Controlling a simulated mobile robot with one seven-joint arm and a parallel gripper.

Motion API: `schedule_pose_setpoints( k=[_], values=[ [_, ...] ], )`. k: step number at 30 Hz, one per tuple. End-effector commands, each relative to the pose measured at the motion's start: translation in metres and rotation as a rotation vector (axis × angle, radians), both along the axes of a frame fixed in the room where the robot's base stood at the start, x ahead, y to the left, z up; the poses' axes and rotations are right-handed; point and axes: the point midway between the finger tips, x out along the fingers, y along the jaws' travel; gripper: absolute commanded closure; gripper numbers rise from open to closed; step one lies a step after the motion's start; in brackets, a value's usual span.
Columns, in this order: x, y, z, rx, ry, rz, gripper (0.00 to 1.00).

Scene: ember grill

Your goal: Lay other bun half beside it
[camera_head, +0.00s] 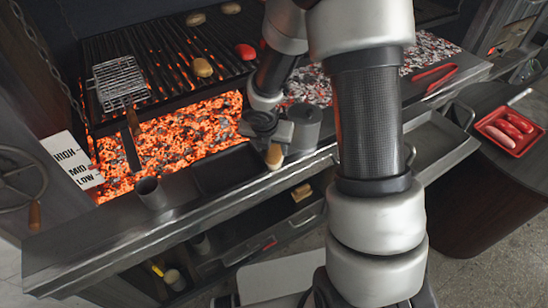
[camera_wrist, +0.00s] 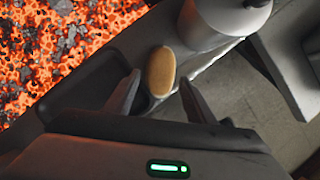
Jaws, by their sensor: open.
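A tan, oblong bun half (camera_head: 273,156) is at the front ledge, just below my gripper (camera_head: 268,138). In the wrist view the bun half (camera_wrist: 160,72) shows between and slightly beyond the two fingertips of my gripper (camera_wrist: 159,84). The fingers are spread, with gaps on both sides of it. I cannot tell how far above the ledge it is. Tan pieces lie on the grill grate, one at the front (camera_head: 202,67) and two at the back (camera_head: 195,19), (camera_head: 231,8); I cannot tell whether they are bun halves.
A dark tray (camera_head: 225,170) is left of the bun half, and a grey canister (camera_head: 304,125) stands close on its right. Glowing coals (camera_head: 185,130) lie behind the ledge. A grey cup (camera_head: 151,192) stands further left. A red tray (camera_head: 492,127) with sausages is at far right.

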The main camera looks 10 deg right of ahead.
Motion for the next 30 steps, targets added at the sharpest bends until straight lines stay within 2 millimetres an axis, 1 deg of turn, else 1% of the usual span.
schedule_pose_setpoints(
  k=[1, 3, 7, 10, 16, 17, 21, 23, 24, 30],
  values=[
    [0.001, -0.001, -0.012, -0.001, 0.003, 0.0, 0.5],
    [0.004, -0.003, -0.024, 0.0, 0.002, 0.001, 0.5],
    [0.01, -0.006, -0.038, 0.0, 0.002, 0.002, 0.5],
    [0.012, -0.007, -0.042, 0.0, 0.0, 0.0, 0.5],
    [0.013, -0.007, -0.041, 0.0, 0.0, 0.0, 0.5],
    [0.013, -0.007, -0.041, 0.0, 0.0, 0.0, 0.51],
    [0.013, -0.007, -0.041, 0.0, 0.0, 0.0, 0.75],
    [0.013, -0.007, -0.041, 0.0, 0.0, 0.0, 0.76],
    [0.013, -0.007, -0.041, 0.0, 0.0, 0.0, 0.8],
    [0.013, -0.007, -0.038, 0.0, 0.0, -0.001, 0.8]
  ],
)
